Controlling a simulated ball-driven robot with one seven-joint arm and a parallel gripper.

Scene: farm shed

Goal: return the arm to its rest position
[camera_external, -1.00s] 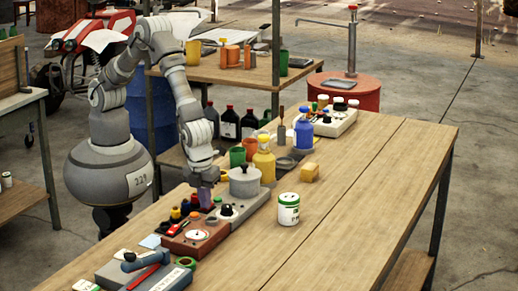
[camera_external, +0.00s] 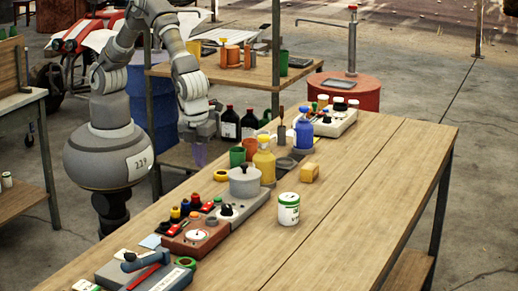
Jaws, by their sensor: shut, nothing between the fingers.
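My gripper (camera_external: 200,156) points down at the left edge of the long wooden table (camera_external: 362,190), raised above the small items there. Its purplish fingers are small in the picture, and I see nothing held between them. My arm (camera_external: 187,75) bends up from my round grey body and reaches down to the gripper. The gripper is left of the green cup and clear of the grey pot.
Near the gripper stand a green cup (camera_external: 237,157), a grey lidded pot (camera_external: 244,183), a yellow bottle (camera_external: 264,164) and a yellow ring (camera_external: 221,175). Dark bottles (camera_external: 230,124) stand behind it. A white jar (camera_external: 288,209) stands mid-table. The table's right side is bare.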

